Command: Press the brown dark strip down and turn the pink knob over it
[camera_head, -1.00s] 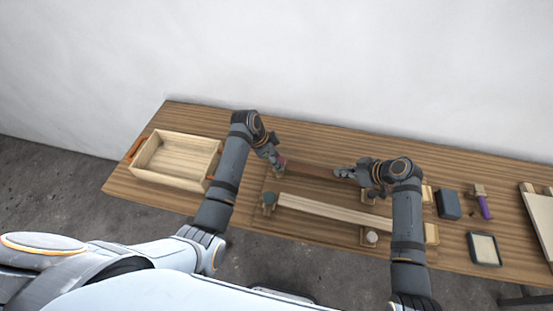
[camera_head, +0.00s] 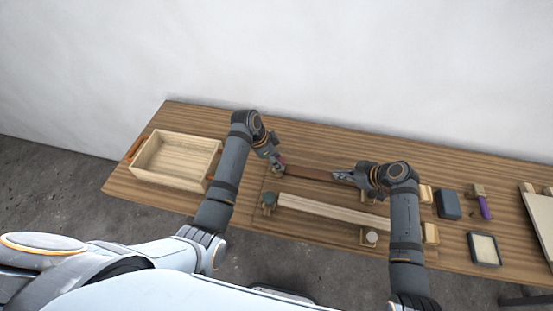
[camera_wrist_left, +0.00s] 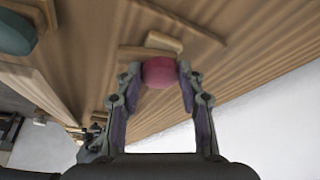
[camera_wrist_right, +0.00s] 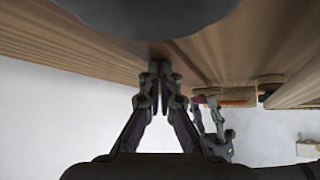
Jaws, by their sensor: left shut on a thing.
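The brown dark strip (camera_head: 312,174) lies along the back of the fixture on the table. My left gripper (camera_head: 279,163) is at the strip's left end. In the left wrist view its fingers (camera_wrist_left: 158,88) are shut on the pink knob (camera_wrist_left: 158,72), one on each side. A pale wooden block (camera_wrist_left: 164,41) is beside the knob. My right gripper (camera_head: 336,176) is at the right part of the strip. In the right wrist view its fingertips (camera_wrist_right: 160,75) are together, with nothing seen between them, at the brown surface. I cannot tell how firmly they touch.
A pale strip (camera_head: 330,209) lies in front, with a green knob (camera_head: 269,198) at its left end and a whitish knob (camera_head: 371,237) near its right end. An open wooden box (camera_head: 172,183) stands left. A dark block (camera_head: 448,205), purple-handled tool (camera_head: 485,207) and small tray (camera_head: 484,263) are right.

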